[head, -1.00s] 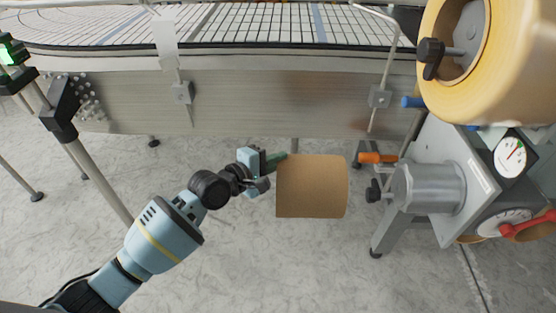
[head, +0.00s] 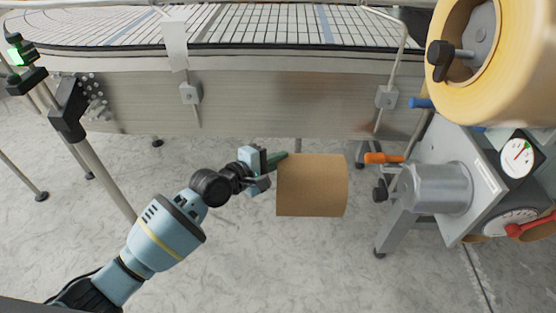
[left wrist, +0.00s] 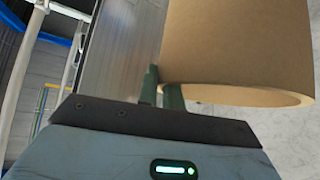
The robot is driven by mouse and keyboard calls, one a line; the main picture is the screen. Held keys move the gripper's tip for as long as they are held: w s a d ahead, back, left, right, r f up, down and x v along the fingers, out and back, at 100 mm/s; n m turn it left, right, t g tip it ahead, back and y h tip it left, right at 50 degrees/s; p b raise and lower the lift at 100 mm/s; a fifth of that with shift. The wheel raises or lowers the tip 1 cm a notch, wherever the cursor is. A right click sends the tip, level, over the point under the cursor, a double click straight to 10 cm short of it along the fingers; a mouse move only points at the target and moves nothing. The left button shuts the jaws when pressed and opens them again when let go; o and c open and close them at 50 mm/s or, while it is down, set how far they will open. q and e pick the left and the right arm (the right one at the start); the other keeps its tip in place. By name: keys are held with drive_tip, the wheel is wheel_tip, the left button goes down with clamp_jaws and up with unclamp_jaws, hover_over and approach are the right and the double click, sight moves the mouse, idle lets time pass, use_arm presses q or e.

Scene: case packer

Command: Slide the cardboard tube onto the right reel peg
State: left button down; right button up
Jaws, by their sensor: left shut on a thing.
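The cardboard tube (head: 312,186) is a short, wide brown cylinder in the middle of the head view. My left gripper (head: 277,160) is shut on its left end, and the tube hangs clear over the floor. In the left wrist view the tube (left wrist: 238,45) fills the upper right, with the green fingers (left wrist: 162,88) at its rim. The grey metal reel peg (head: 438,187) sticks out of the machine panel to the right of the tube, with a gap between them. Its near end carries a black knob (head: 381,189). My right gripper is not in view.
A large tan tape roll (head: 510,95) sits on another hub above the peg. An orange handle (head: 384,158) and a blue handle (head: 421,103) stick out near the peg. The conveyor side wall (head: 290,104) runs behind the tube. The floor below is clear.

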sight(323, 163)
use_arm(q)
drive_tip(key=shift+r, duration=0.2)
idle(0.4)
drive_tip(key=shift+d, duration=1.1)
drive_tip(key=shift+w+d+f+p, duration=0.15)
drive_tip(key=shift+d, duration=2.4)
drive_tip(key=shift+w+d+f+p, duration=0.1)
drive_tip(key=shift+w+d+p, duration=0.05)
drive_tip(key=shift+d, duration=2.35)
